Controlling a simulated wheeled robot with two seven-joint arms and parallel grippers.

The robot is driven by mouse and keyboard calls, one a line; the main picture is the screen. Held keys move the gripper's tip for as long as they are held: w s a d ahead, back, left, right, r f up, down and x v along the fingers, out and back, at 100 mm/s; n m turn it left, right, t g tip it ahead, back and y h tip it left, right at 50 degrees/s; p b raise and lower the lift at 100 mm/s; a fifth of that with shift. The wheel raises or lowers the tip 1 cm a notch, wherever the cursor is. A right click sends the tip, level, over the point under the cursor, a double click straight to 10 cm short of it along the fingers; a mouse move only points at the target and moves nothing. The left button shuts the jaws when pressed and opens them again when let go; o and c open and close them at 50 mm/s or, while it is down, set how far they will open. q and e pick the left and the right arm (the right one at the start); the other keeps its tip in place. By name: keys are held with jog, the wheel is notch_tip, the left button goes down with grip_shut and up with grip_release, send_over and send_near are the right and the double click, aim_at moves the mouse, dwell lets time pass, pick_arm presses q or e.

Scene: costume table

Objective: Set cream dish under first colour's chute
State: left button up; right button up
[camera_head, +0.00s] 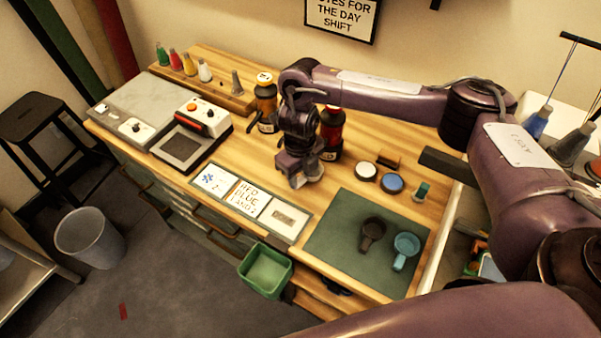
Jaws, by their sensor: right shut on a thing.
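My right gripper (297,177) points down over the table's middle and is shut on a pale cream dish (314,170), which is partly hidden by the fingers. The dish is low, in front of the red bottle-like dispenser (332,124); whether it touches the table is unclear. An amber dispenser (265,98) stands to the left. The chute openings are too small or hidden to make out. A card (247,194) reads RED, BLUE and a third word that is hard to read. My left gripper is out of view.
A dark dish (372,231) and a blue dish (406,245) lie on the green mat (335,235). A white-topped round pot (365,170) and a blue-topped one (392,183) stand right of the gripper. A device (191,132) is at left. A green bin (265,270) hangs at the front edge.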

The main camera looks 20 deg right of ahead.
jog(key=shift+f+b, duration=0.3)
jog(key=shift+f, duration=0.05)
dwell(0.4)
jog(key=o, duration=1)
jog(key=shift+a+r, duration=0.1)
jog(key=shift+r, duration=0.05)
jog(key=shift+o, duration=0.2)
jog(key=shift+w+d+r, duration=0.15)
jog(key=shift+d+r, duration=0.05)
jog(key=shift+d, duration=0.05)
notch_tip(320, 180, up, 3)
jog(key=p, duration=0.3)
jog(key=shift+f, duration=0.1)
jog(key=shift+w+r+p, duration=0.1)
jog(key=shift+r+p, duration=0.65)
jog(key=shift+p, duration=0.05)
